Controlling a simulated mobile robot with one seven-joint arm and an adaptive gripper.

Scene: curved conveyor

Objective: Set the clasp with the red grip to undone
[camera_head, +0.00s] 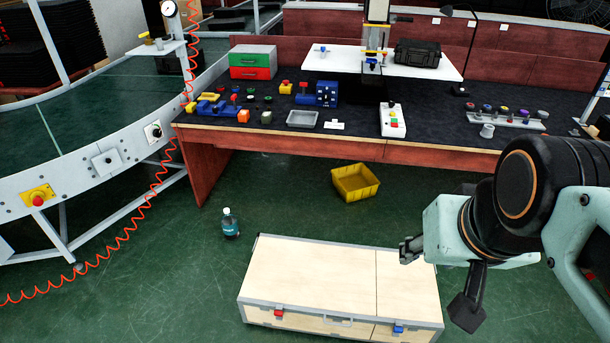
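A wooden case (318,272) with grey metal edging lies on the green floor at the lower middle. The clasp with the red grip (279,312) is on its front face, toward the left; its exact position is too small to tell. A second clasp with a blue grip (398,329) is on the same face, toward the right. My gripper (436,281) is open and empty, above and beside the case's right end, apart from both clasps. One finger is near the lid's right edge in the picture, the other hangs lower right.
A water bottle (230,224) and a yellow bin (355,183) stand on the floor behind the case. A workbench (270,139) with buttons and tools stands beyond. The curved conveyor (90,110) and a red coiled hose (120,225) are at left. Floor left of the case is clear.

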